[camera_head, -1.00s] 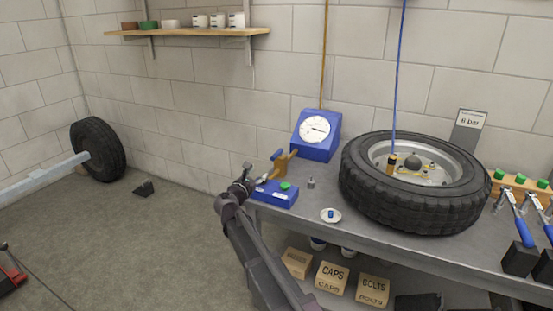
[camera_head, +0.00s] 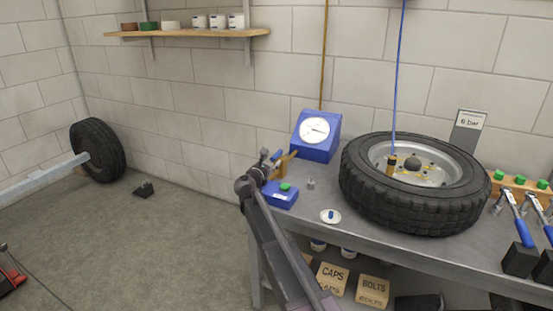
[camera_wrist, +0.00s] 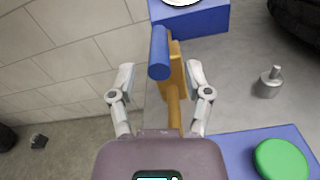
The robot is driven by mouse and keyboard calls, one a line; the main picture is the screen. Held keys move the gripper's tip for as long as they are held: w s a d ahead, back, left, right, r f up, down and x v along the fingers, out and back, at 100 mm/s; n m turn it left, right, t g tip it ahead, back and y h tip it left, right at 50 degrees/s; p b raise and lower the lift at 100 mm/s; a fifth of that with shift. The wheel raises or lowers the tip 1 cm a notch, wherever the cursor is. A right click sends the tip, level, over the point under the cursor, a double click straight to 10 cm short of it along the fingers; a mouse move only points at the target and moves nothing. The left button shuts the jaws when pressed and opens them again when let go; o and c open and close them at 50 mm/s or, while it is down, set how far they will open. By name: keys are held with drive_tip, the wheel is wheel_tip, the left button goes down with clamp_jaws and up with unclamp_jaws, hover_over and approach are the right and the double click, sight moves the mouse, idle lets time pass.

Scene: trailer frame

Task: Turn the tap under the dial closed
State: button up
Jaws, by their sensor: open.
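The dial (camera_head: 316,131) is a white face on a blue box at the back of the bench. The brass tap (camera_head: 287,163) stands in front and left of it, partly hidden by my gripper (camera_head: 269,161). In the wrist view, the tap's brass body (camera_wrist: 174,92) and its blue handle (camera_wrist: 159,55) show between the fingers of my gripper (camera_wrist: 160,80). The fingers are open, one on each side, with a visible gap to the tap on both sides. The handle's blue end points towards the wrist camera.
A blue box with a green button (camera_head: 285,187) sits just right of my gripper. A large tyre (camera_head: 365,205) fills the bench to the right. Open floor lies left of the bench.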

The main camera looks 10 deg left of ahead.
sight(277, 156)
drive_tip(key=shift+x, duration=1.6)
clamp_jaws()
drive_tip(key=shift+d, duration=0.4)
drive_tip(key=shift+s+a, duration=0.1)
drive_tip(key=shift+a, duration=0.4)
drive_tip(key=shift+a+y, duration=0.15)
drive_tip(key=shift+y, duration=0.15)
drive_tip(key=shift+d, duration=0.2)
